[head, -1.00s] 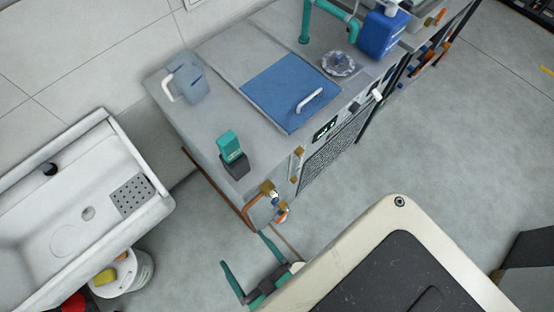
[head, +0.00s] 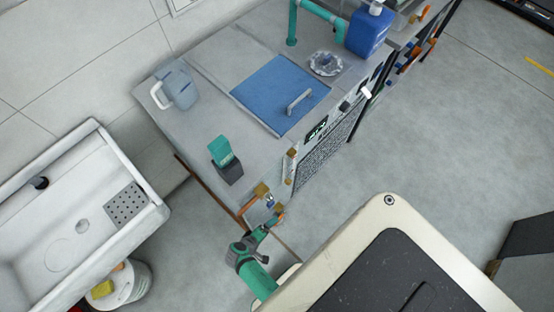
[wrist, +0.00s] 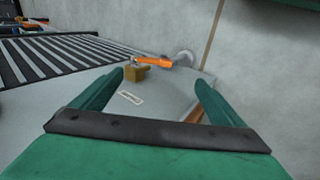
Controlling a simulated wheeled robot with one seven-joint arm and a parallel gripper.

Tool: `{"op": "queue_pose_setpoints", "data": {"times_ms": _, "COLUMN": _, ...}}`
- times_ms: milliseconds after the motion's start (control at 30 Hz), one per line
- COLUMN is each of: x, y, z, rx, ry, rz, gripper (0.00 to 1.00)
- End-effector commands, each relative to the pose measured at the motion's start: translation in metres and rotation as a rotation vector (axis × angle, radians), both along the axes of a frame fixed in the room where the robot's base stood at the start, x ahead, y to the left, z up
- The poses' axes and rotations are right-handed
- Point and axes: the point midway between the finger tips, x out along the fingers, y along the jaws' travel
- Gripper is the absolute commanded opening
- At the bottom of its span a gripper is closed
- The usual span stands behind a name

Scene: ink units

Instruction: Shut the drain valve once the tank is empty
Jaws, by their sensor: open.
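The drain valve (wrist: 137,74) shows as a brass body with an orange lever (wrist: 153,61), low at the unit's near corner. In the head view it is small and partly covered by my gripper (head: 274,221). In the wrist view my gripper (wrist: 160,84) is open and empty. Its two teal fingers stand apart, with the lever beyond and between their tips, not visibly touching. The tank's blue lid (head: 262,92) is closed with its grey handle on top, so the liquid inside is hidden. A small dark display (head: 318,130) on the front is too small to read.
A white sink (head: 60,225) stands at the left, with a white bucket (head: 134,283) below it. A blue-grey jug (head: 182,92), a teal item in a dark holder (head: 229,173) and a blue bottle (head: 369,32) stand on the unit.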

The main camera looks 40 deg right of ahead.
Motion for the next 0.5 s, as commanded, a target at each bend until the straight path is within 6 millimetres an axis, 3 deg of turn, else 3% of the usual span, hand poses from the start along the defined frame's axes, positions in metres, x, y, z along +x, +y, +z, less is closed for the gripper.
{"op": "queue_pose_setpoints", "data": {"times_ms": 267, "x": 0.009, "y": -0.016, "z": -0.003, "rx": -0.062, "ry": 0.048, "rz": -0.032, "gripper": 0.93}}
{"op": "queue_pose_setpoints", "data": {"times_ms": 500, "x": 0.011, "y": -0.036, "z": -0.03, "rx": -0.06, "ry": 0.047, "rz": -0.033, "gripper": 0.93}}
